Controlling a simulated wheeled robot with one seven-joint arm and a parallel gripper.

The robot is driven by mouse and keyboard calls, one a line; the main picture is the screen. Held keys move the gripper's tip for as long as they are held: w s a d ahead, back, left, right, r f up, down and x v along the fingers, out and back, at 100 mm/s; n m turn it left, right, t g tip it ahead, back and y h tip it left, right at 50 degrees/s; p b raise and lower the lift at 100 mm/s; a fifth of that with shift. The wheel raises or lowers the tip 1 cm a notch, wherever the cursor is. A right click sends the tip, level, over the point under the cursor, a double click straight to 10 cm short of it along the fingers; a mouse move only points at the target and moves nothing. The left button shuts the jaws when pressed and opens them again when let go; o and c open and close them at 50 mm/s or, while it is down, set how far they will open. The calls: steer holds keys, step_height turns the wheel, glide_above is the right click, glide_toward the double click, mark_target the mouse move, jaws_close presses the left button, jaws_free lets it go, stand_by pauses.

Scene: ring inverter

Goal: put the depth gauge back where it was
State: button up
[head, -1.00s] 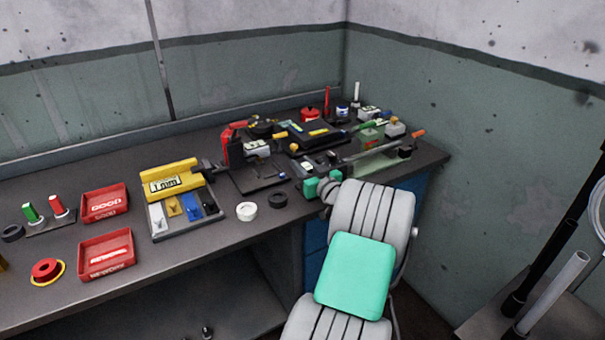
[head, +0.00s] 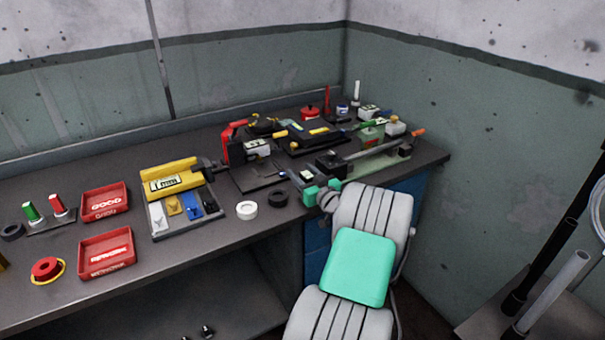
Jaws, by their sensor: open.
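I cannot tell for sure which item is the depth gauge. A dark plate (head: 255,180) lies left of the gripper, below a red and black fixture (head: 236,142) with a white-faced block (head: 257,148).
A yellow device (head: 172,180) stands behind a compartment tray (head: 158,222). White (head: 247,210) and black (head: 278,199) rings lie near the front edge. Two red trays (head: 104,203) are left. A pale green fixture with a long bar (head: 375,152) stands right, near the wall corner.

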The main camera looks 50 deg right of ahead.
steer(key=shift+r+p, duration=0.25)
steer(key=shift+p, duration=0.05)
steer(key=b+v, duration=0.1)
steer(key=v, duration=1)
steer(key=shift+f+b, duration=0.15)
steer(key=shift+b, duration=0.25)
steer(key=shift+s+a, duration=0.2)
steer(key=shift+s, duration=0.3)
